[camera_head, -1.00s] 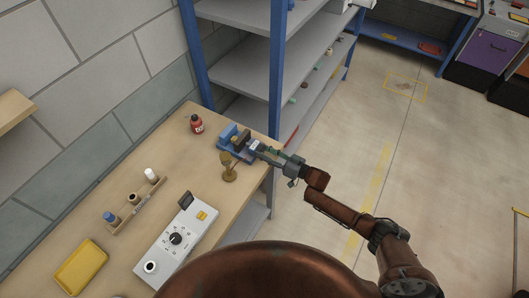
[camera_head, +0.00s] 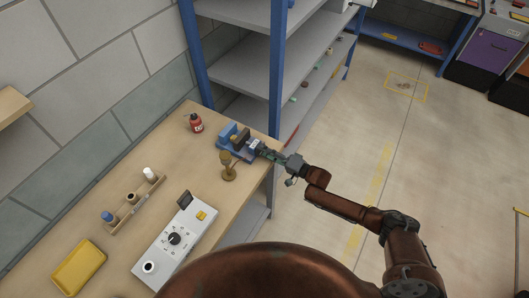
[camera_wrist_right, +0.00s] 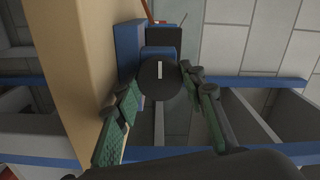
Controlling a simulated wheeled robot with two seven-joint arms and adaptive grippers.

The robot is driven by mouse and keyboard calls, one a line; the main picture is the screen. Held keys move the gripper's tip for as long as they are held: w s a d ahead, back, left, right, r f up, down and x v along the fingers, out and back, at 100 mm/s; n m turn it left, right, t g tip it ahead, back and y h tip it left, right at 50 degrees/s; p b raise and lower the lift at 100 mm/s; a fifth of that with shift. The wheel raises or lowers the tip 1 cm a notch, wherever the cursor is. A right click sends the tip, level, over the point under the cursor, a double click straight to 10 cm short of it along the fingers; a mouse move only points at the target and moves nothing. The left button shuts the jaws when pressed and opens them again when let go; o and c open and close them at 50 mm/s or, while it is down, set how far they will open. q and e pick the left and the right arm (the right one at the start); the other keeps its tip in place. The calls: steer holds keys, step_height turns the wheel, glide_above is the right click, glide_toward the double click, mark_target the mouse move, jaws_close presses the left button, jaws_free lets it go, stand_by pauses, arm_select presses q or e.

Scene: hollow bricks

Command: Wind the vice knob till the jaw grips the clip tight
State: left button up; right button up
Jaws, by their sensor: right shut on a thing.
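The blue vice (camera_head: 226,132) stands at the right end of the wooden bench, and its body also shows in the right wrist view (camera_wrist_right: 128,45). Its dark round knob (camera_wrist_right: 160,88) faces the wrist camera, with a white mark upright near its top. My right gripper (camera_head: 258,149) reaches the vice from the right and is shut on the knob, with one green-padded finger on each side in the right wrist view (camera_wrist_right: 160,92). The clip and the gap between the jaws are too small to tell apart. My left gripper is not in view.
A brass stand-like piece (camera_head: 229,168) is close in front of the vice. A red bottle (camera_head: 196,123) stands behind it to the left. A control box (camera_head: 174,240), a wooden rack (camera_head: 134,203) and a yellow tray (camera_head: 80,266) lie farther left. A blue-posted shelf (camera_head: 277,70) rises behind.

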steer(key=m+b, duration=0.1)
steer(key=m, duration=0.3)
steer(key=shift+f+m+b, duration=0.15)
steer(key=shift+m+b, duration=1.2)
steer(key=shift+m, duration=1.25)
steer(key=o, duration=1.2)
steer(key=shift+c, duration=0.2)
steer(key=shift+s+d, duration=0.1)
steer(key=shift+d, duration=0.1)
steer(key=v, duration=1.1)
steer(key=shift+s+d, duration=0.15)
steer(key=shift+d, duration=0.1)
